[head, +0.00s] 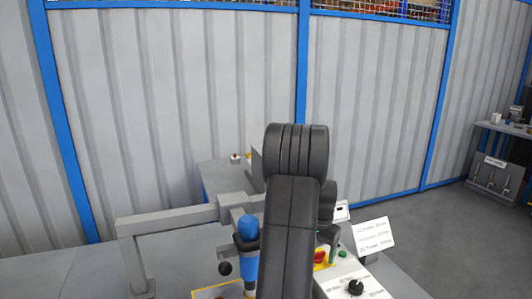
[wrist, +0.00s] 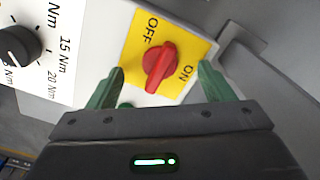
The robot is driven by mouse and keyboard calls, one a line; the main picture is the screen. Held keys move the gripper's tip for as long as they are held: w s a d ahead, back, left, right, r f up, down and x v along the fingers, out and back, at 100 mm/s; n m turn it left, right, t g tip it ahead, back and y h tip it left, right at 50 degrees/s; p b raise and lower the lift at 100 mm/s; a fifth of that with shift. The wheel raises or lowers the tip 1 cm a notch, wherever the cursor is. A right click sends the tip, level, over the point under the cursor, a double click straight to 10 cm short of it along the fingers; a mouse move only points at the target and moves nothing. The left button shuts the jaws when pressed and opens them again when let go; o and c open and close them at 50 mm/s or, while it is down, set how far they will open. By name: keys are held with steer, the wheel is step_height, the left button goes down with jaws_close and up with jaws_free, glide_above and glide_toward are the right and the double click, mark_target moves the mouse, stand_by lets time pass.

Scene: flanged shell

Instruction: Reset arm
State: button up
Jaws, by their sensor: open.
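My gripper (wrist: 161,67) is open in the wrist view, its two green fingers apart on either side of a red rotary switch (wrist: 158,65). Nothing shows clamped between them. I cannot tell whether the fingers touch the switch. The switch sits on a yellow plate (wrist: 190,45) marked OFF and ON; which mark it points to is unclear. In the head view the red and yellow switch (head: 320,257) shows partly, just right of my black arm, which hides my gripper.
A black dial (wrist: 18,44) with Nm marks sits beside the switch; it also shows in the head view (head: 356,287). A blue-topped tool (head: 247,227) and a grey bracket arm (head: 165,221) stand left of my arm. A white sign (head: 373,236) is at right. Open floor (head: 430,240) lies beyond.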

steer(key=m+b, duration=0.1)
steer(key=m, duration=0.4)
steer(key=shift+s+m, duration=0.1)
steer(key=shift+m, duration=0.3)
